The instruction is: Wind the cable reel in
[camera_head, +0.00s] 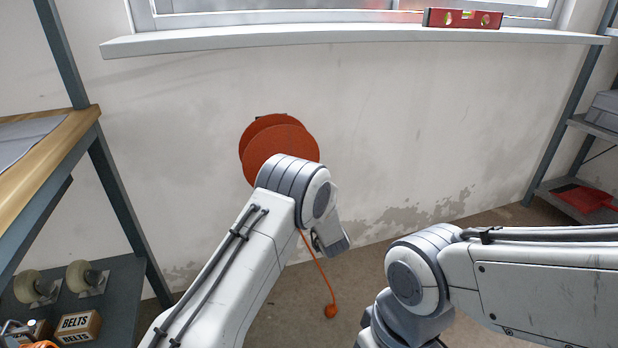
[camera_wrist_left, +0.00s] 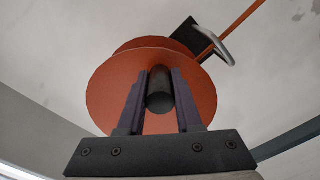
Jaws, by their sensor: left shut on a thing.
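The orange cable reel (camera_head: 262,138) is mounted on the wall below the window, its two round flanges showing. Its orange cable (camera_head: 318,265) hangs down from behind my left wrist to an orange ball-shaped end (camera_head: 331,311) near the floor. In the left wrist view the reel's flange (camera_wrist_left: 108,92) fills the middle, with a dark cylindrical handle (camera_wrist_left: 160,92) standing out from it. My left gripper (camera_wrist_left: 159,74) is shut on this handle, one finger on each side. My left arm hides the gripper in the head view. My right gripper is outside the frames.
A window sill (camera_head: 300,40) with a red spirit level (camera_head: 462,18) runs above the reel. A workbench (camera_head: 40,165) stands at left, with casters and a belts box (camera_head: 77,326) below. A shelf rack (camera_head: 560,125) stands at right. The wall between is clear.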

